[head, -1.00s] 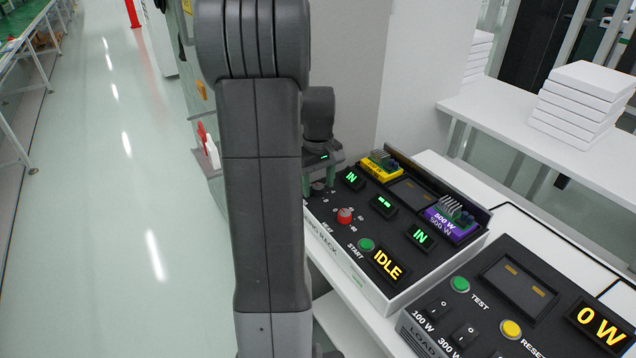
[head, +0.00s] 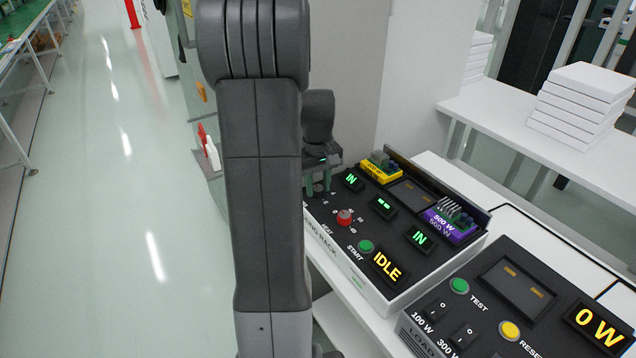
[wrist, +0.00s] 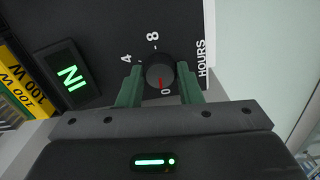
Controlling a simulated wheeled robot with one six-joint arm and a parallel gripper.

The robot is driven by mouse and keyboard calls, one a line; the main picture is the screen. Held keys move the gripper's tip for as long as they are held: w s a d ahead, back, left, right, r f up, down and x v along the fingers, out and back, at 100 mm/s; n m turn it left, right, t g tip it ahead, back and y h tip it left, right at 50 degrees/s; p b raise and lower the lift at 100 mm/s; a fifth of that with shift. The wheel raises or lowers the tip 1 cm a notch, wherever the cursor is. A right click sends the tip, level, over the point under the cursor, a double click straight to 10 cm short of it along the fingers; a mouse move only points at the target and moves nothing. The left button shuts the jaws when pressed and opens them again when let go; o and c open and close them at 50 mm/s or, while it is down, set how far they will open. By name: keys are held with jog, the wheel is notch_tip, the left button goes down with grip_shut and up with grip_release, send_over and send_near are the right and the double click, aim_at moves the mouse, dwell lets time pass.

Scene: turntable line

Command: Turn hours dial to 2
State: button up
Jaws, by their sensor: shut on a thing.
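The hours dial is a black round knob (wrist: 160,68) with a red pointer mark at its lower edge in the wrist view. The pointer is at the 0 mark; the marks 4 and 8 and the word HOURS are printed around the knob. My gripper (wrist: 160,78) is shut on the hours dial, with one green finger on each side of it. In the head view my gripper (head: 318,184) is at the far left end of the rack panel (head: 353,255), partly behind my arm. The dial is mostly hidden there by the fingers.
A red knob (head: 344,217), a green START button (head: 366,247) and an IDLE display (head: 386,268) are on the same panel. Yellow (head: 381,167) and purple (head: 450,226) modules sit along its back. A load panel (head: 500,250) stands at right.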

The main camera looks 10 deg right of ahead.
aim_at(318, 188)
jog(key=m+p, duration=0.1)
jog(key=m, duration=0.4)
jog(key=shift+r, duration=0.1)
jog(key=m+p, duration=0.1)
jog(key=m, duration=0.4)
jog(key=shift+m, duration=0.3)
dwell(0.3)
jog(key=o, duration=1)
notch_tip(318, 188, up, 14)
jog(key=shift+f+p, duration=0.15)
jog(key=shift+p, duration=0.25)
